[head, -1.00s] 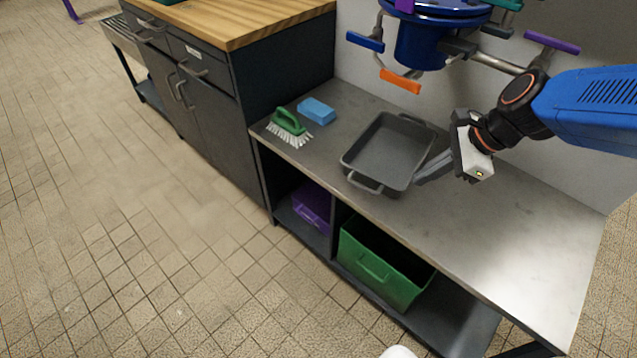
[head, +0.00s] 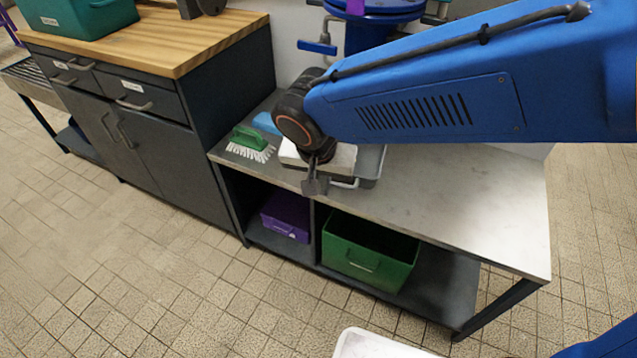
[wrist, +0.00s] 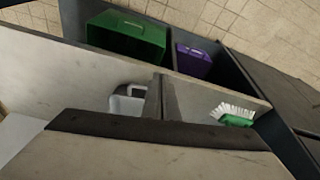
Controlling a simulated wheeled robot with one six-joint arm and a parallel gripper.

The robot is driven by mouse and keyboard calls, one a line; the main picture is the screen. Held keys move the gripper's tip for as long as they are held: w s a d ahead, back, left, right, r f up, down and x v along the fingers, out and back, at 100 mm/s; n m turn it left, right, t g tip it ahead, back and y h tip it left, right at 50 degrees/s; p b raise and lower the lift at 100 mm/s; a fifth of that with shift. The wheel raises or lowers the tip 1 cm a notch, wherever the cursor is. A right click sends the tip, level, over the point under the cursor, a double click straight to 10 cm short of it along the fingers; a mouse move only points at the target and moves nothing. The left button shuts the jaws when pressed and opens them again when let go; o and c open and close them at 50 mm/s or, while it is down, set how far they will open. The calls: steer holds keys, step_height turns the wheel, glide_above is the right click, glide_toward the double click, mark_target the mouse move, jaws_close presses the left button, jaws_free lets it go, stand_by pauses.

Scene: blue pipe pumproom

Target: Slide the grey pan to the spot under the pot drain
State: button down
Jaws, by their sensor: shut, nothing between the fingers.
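The grey pan (head: 370,165) sits on the metal bench top. In the head view, my arm and gripper hide most of it, leaving its right end and part of its front handle visible. My gripper (head: 315,187) is shut and empty at the pan's front left, near the bench's front edge. In the wrist view, the shut fingers (wrist: 163,97) are beside a handled corner of the pan (wrist: 127,104); I cannot tell whether they touch. The blue pot (head: 375,12) is at the back above the bench. My arm hides its drain and the spot below.
A green brush (head: 248,140) and a blue sponge (head: 266,123) lie left of the pan. Purple (head: 286,214) and green (head: 370,252) bins sit on the shelf below. A blue-handled valve (head: 317,47) sticks out beside the pot. The bench's right part (head: 480,195) is clear.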

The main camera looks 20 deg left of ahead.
steer(key=shift+w+a+f, duration=0.15)
steer(key=shift+w+f, duration=1.45)
steer(key=shift+f, duration=0.3)
steer(key=shift+w+a+f, duration=0.15)
steer(key=shift+w+f, duration=1.4)
steer(key=shift+f, duration=0.3)
steer(key=shift+w, duration=0.1)
steer(key=shift+w, duration=0.85)
